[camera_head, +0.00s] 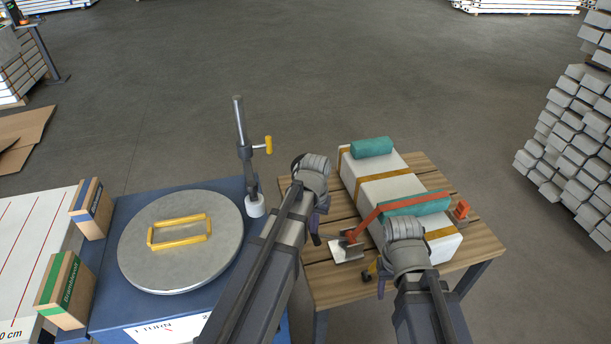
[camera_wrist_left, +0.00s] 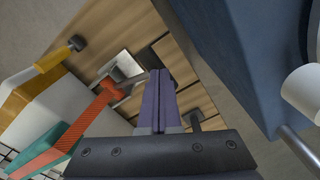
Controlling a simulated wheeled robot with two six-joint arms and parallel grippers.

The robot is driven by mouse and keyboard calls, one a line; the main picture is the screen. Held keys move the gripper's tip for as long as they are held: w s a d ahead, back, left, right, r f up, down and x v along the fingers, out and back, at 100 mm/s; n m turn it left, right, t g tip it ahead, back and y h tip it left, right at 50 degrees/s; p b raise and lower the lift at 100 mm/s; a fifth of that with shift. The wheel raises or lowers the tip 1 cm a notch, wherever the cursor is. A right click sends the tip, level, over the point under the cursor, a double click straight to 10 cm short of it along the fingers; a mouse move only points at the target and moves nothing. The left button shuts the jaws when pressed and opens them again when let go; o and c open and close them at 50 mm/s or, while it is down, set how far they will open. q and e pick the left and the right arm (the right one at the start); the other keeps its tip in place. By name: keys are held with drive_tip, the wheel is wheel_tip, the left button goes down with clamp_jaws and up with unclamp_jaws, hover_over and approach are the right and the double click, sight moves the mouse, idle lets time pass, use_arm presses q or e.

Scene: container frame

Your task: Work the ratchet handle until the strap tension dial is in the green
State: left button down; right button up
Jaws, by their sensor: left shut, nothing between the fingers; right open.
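A red-orange strap (camera_head: 395,206) crosses a white block (camera_head: 384,187) on a slatted wooden table. Its near end meets a grey metal ratchet (camera_head: 350,245) on a white plate (camera_head: 344,253); these also show in the left wrist view, ratchet (camera_wrist_left: 117,73). I cannot make out a dial reading or which part is the handle. My left gripper (camera_head: 317,238) is shut and empty, just left of the ratchet; its purple fingers (camera_wrist_left: 158,75) lie together in the wrist view. My right gripper (camera_head: 383,290) is open at the table's near side, partly hidden by its wrist.
Teal pads (camera_head: 372,147) lie on the block. A yellow piece with a dark end (camera_head: 369,273) is near my right gripper. Left is a blue stand (camera_head: 220,187) with a round grey disc (camera_head: 215,262) and an upright post (camera_head: 242,135). Stacked grey bars (camera_head: 575,150) stand far right.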

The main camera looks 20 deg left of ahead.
use_arm(q)
wheel_tip(320, 180, up, 8)
drive_tip(key=p, duration=0.6)
drive_tip(key=shift+f+p, duration=0.2)
drive_tip(key=shift+p, duration=0.15)
idle(0.4)
drive_tip(key=s+d+m+y, duration=0.1)
drive_tip(key=s+d+m, duration=0.3)
drive_tip(key=s+d, duration=0.8)
drive_tip(key=shift+s+m, duration=0.3)
drive_tip(key=shift+s, duration=0.3)
idle(0.9)
